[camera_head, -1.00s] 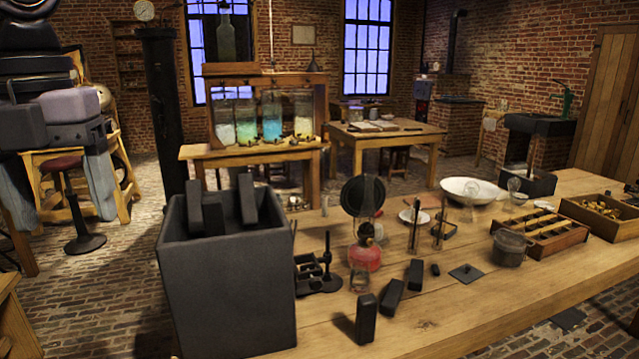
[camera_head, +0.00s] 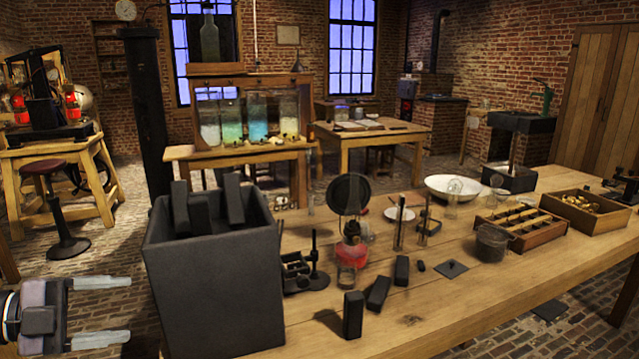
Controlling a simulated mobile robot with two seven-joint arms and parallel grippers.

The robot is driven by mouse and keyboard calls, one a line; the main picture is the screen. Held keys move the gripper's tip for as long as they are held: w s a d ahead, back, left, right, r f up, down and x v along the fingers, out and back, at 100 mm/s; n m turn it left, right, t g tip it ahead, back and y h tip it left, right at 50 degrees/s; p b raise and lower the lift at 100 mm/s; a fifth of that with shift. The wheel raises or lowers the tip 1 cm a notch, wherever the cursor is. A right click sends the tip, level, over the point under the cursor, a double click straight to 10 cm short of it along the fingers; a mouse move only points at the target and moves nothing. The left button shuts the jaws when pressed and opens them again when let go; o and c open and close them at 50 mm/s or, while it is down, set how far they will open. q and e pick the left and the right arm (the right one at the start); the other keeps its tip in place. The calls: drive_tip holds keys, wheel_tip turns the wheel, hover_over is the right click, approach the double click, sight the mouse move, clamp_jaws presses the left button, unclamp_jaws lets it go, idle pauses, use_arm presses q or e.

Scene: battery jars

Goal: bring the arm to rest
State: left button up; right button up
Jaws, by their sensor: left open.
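My left gripper (camera_head: 100,312) is at the lower left of the head view. Its two pale fingers point right and are spread apart, with nothing between them. It is left of the large dark grey jar (camera_head: 215,290) on the wooden table and apart from it. Several black blocks (camera_head: 233,200) stick up out of the jar's open top.
Loose black blocks (camera_head: 353,315) stand and lie on the wooden table (camera_head: 450,310) right of the jar. Behind them are a red lamp (camera_head: 351,252), a white bowl (camera_head: 452,187) and wooden trays (camera_head: 521,227). The brick floor left of the jar is mostly clear.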

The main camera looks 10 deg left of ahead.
use_arm(q)
drive_tip(key=s+d+f+n+t+y, duration=0.1)
drive_tip(key=s+f+n+t+y, duration=0.25)
drive_tip(key=f+n, duration=0.55)
drive_tip(key=s+d+f+n+t+y, duration=0.1)
drive_tip(key=s+f+n+t+y, duration=0.25)
drive_tip(key=f, duration=0.85)
drive_tip(key=s+d+f+n+g+y, duration=0.3)
drive_tip(key=s+d+f+n+g, duration=0.2)
drive_tip(key=d+f, duration=0.6)
drive_tip(key=s+d+n, duration=0.2)
drive_tip(key=n, duration=0.1)
drive_tip(key=shift+s+f+g, duration=0.15)
drive_tip(key=shift+g, duration=0.15)
